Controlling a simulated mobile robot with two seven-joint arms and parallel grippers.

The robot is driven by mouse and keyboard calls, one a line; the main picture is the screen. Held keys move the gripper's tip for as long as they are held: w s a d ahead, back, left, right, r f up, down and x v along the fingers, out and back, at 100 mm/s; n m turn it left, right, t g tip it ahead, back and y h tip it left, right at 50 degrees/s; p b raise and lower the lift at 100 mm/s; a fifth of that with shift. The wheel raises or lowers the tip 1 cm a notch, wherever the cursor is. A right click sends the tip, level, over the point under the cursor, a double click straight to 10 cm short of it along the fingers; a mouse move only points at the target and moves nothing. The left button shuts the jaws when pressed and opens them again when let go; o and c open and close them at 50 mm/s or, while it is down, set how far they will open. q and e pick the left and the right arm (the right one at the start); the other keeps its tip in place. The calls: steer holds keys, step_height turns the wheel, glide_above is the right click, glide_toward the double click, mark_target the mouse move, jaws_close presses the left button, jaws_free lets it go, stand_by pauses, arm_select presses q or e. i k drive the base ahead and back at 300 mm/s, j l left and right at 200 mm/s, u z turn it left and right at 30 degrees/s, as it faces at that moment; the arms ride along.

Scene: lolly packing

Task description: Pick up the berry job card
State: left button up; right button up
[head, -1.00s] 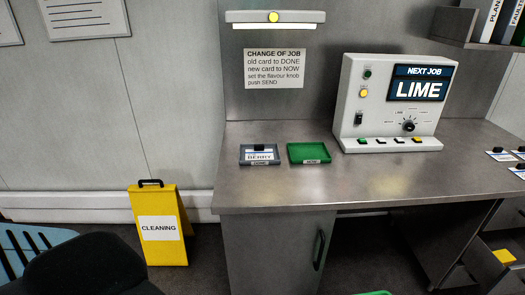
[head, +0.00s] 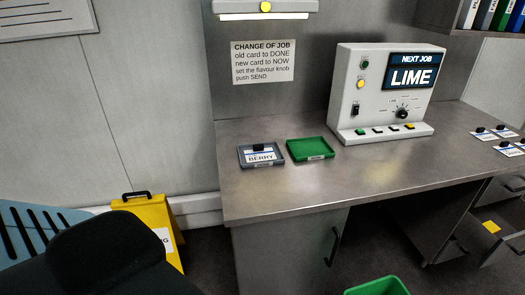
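The berry job card (head: 261,158) is white and blue with a black grip on top and lies in a grey tray (head: 279,163) on the left part of the desk. An empty green tray (head: 311,149) stands just to its right. Neither of my grippers shows in the head view.
The grey desk (head: 300,190) has clear room in front of the trays. A control box (head: 347,93) reading "NEXT JOB LIME" stands behind, to the right. Several cards (head: 505,148) lie at the right. A yellow cleaning sign (head: 143,212), a dark chair (head: 85,252) and a green bin (head: 378,287) are on the floor side.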

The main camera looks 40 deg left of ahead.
mark_target(258, 153)
steer(key=j+z, duration=0.15)
steer(key=j, duration=0.3)
steer(key=k+j+z, duration=0.15)
steer(key=j, duration=0.3)
steer(key=k+j+z, duration=0.15)
steer(key=j, duration=0.3)
steer(key=k+j+z, duration=0.15)
steer(key=j, duration=0.25)
